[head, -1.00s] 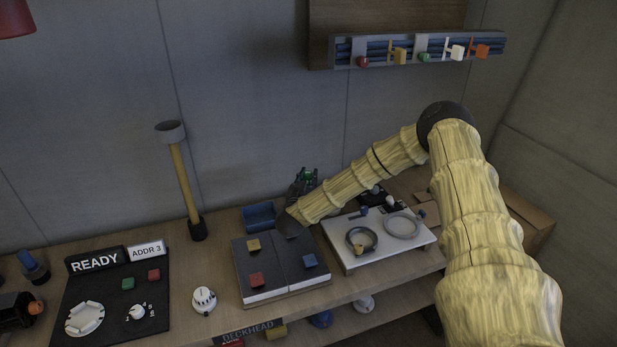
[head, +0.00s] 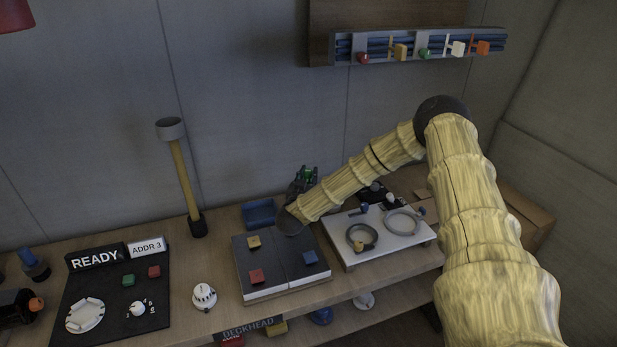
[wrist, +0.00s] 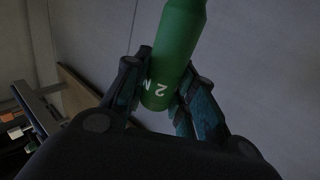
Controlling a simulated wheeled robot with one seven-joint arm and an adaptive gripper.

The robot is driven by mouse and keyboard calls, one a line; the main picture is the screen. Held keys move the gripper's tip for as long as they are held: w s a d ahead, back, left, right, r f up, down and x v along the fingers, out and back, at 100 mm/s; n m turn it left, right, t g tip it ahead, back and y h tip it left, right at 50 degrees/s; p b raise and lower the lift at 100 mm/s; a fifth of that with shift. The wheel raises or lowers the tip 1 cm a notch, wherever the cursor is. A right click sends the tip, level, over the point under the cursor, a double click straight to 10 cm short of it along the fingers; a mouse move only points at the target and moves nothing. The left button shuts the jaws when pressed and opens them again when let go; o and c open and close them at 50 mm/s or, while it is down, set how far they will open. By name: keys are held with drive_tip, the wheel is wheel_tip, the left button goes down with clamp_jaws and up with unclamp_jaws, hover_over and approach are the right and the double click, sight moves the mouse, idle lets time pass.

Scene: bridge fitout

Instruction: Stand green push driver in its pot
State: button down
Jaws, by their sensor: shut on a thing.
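In the head view, my gripper (head: 302,181) is held by the wall at the back of the bench, partly behind my arm. Only a small green patch of the driver (head: 308,172) shows there. I cannot tell for certain which container is its pot; an open blue bin (head: 261,214) stands just left of my gripper.
A dark two-panel block (head: 280,275) with coloured buttons lies in front. A white plate with rings (head: 405,241) is to the right. A tall post with a cup top (head: 180,170) stands left, beyond it a READY panel (head: 95,258). A rack (head: 345,48) hangs on the wall.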

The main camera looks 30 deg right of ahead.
drive_tip(key=shift+f+b, duration=1.6)
drive_tip(key=shift+f, duration=1)
idle(0.6)
drive_tip(key=c, duration=1.1)
unclamp_jaws()
drive_tip(key=v, duration=0.7)
drive_tip(key=shift+s, duration=0.15)
drive_tip(key=shift+a, duration=0.1)
